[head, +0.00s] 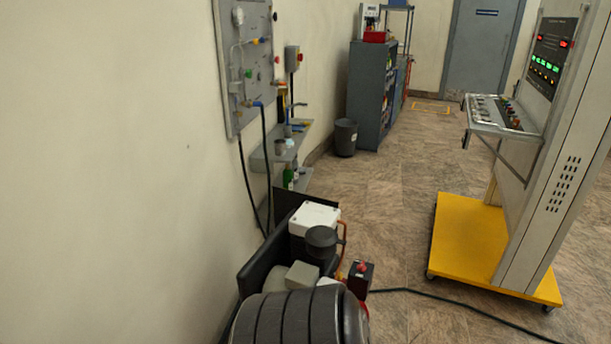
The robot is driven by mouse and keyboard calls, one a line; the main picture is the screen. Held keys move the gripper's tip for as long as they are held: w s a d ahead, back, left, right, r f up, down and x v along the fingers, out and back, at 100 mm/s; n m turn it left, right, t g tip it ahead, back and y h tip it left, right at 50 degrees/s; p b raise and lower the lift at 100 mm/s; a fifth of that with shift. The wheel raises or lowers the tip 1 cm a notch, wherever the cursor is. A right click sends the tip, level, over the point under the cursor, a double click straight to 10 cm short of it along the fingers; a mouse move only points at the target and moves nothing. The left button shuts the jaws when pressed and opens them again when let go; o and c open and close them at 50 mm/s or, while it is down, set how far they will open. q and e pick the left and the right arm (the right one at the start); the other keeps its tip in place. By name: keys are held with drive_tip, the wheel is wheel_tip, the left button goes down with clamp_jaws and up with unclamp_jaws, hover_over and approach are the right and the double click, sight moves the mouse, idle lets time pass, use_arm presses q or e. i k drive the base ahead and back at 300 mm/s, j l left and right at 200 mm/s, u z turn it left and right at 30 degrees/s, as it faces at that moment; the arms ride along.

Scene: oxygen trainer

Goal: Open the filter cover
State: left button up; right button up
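A machine stands low against the left wall, at the bottom centre of the head view. On it is a round dark cap (322,238), which looks like the filter cover. The cap sits level on a dark body, and I see no gap under it. I cannot tell for sure that it is the filter cover. Beside it are a white box (314,217) and a grey-beige box (302,275). In front lies a large dark ribbed cylinder (295,318), cut off by the lower frame edge. Neither of my grippers is in view.
A grey wall panel (247,60) with gauge and valves hangs at the left, above a shelf (270,155). A yellow-based control console (490,245) stands at the right. A black cable (450,299) crosses the floor. A bin (345,137) stands farther back. The middle floor is clear.

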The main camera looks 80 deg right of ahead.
sight(320, 235)
drive_tip(key=z, duration=2.95)
drive_tip(key=j, duration=0.45)
drive_tip(key=i+j+u, duration=0.15)
drive_tip(key=j, duration=0.3)
